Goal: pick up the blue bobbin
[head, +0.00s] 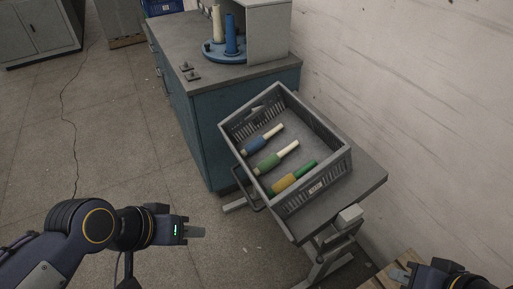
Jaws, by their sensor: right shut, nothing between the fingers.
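A blue bobbin (255,144) with a cream end lies in the grey crate (347,158), nearest the crate's far left side. A taller blue cone (231,36) stands upright on a round blue plate (209,55) on the cabinet. My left gripper (195,232) is at the lower left, over the floor, apart from the crate. Its fingers are seen edge-on, so their opening does not show. My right gripper (399,273) is at the lower right corner, shut and empty, away from the bobbins.
A green bobbin (269,162) with a cream end and a yellow bobbin (284,185) with a green end lie in the crate. The crate rests on a grey stand (368,183). A cream cone (217,23) stands on the plate. A wall bounds the right; the left floor is mostly clear.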

